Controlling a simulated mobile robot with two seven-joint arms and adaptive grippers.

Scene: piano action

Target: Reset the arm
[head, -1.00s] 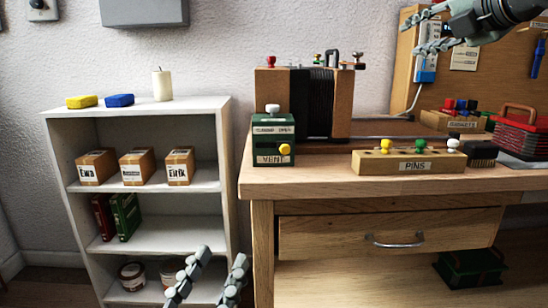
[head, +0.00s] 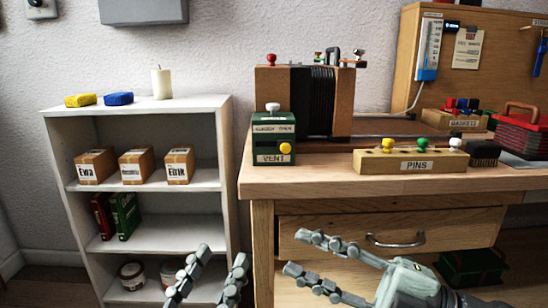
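My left gripper (head: 207,276) is at the bottom centre of the head view, in front of the white shelf's right side. Its two fingers stand apart with nothing between them. My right gripper (head: 307,254) comes in from the lower right, in front of the drawer (head: 460,229) of the wooden workbench. Its fingers point left and are spread, with nothing between them. Both grippers are below the bench top and appear clear of objects.
The workbench (head: 310,184) carries a bellows device (head: 342,100), a green VENT box (head: 273,138), a PINS block (head: 410,162) and a red toolbox (head: 517,132). The white shelf (head: 160,185) holds boxes, books and jars. A green case (head: 472,268) sits under the bench.

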